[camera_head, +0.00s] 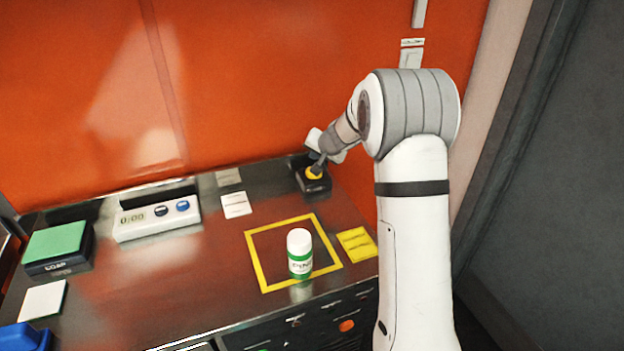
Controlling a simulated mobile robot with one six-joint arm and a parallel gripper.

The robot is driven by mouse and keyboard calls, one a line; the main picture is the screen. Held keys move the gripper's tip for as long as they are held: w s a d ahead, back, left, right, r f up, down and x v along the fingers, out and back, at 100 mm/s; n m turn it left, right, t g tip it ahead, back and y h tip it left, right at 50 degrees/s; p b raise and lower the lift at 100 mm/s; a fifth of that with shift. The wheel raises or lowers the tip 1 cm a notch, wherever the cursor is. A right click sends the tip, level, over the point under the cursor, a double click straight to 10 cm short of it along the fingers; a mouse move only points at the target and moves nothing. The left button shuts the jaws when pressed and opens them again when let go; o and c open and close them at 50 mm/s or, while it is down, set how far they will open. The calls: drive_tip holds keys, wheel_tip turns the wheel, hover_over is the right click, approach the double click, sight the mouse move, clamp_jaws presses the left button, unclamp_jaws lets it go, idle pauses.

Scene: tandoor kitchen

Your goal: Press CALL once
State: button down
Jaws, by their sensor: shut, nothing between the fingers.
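A black box (318,185) with a round yellow button (314,174) stands at the back right of the counter, near the orange wall. No CALL lettering is readable on it from here. My gripper (319,164) is shut and empty, pointing down at the yellow button. Its tip is at or just above the button; I cannot tell whether it touches. My gripper and wrist hide part of the box's back.
A white bottle with a green band (299,254) stands inside a yellow square outline (262,273). A yellow card (357,244) lies right of it. A timer box (155,218), a SOAP box with a green pad (55,248) and white cards occupy the left.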

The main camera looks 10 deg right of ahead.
drive_tip(key=shift+f+b, duration=1.2)
drive_tip(key=shift+f, duration=0.25)
drive_tip(key=shift+f, duration=0.15)
idle(0.8)
drive_tip(key=shift+f+b, duration=0.3)
drive_tip(key=shift+b, duration=0.35)
drive_tip(key=shift+f+b, duration=0.45)
drive_tip(key=shift+b, duration=0.15)
idle(0.4)
drive_tip(key=shift+r, duration=0.1)
drive_tip(key=shift+r+p, duration=0.6)
drive_tip(key=shift+r, duration=0.2)
drive_tip(key=shift+r+p, duration=1.95)
drive_tip(key=shift+r, duration=0.65)
